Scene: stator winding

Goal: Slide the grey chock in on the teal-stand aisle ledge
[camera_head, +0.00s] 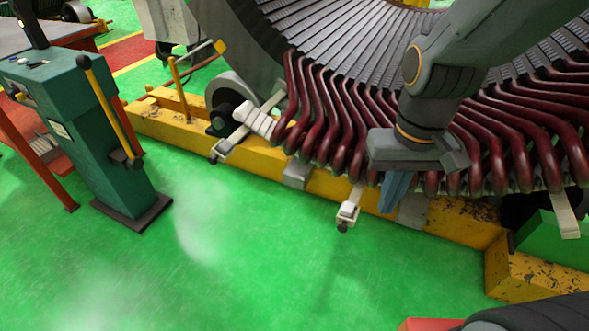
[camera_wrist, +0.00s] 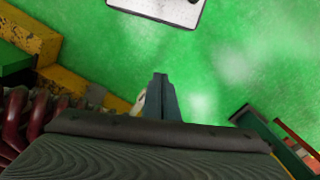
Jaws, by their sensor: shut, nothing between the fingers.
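A grey chock (camera_head: 297,173) sits on the yellow ledge (camera_head: 245,159) below the dark red coils, on the side toward the teal stand (camera_head: 120,150). Its front end seems to stick out a little over the green floor. A second grey block (camera_head: 412,210) lies farther right along the ledge, close to my gripper. My gripper (camera_head: 394,200) points down in front of the coils, to the right of the first chock and apart from it. In the wrist view its fingers (camera_wrist: 160,84) are together and empty. A grey block (camera_wrist: 95,95) shows there on the ledge; I cannot tell which.
A white clamp (camera_head: 347,214) hangs off the coils between the chock and my gripper. Another clamp (camera_head: 230,145) and a yellow post (camera_head: 178,90) stand left. Red coils (camera_head: 330,125) overhang the ledge. The green floor (camera_head: 230,240) in front is clear.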

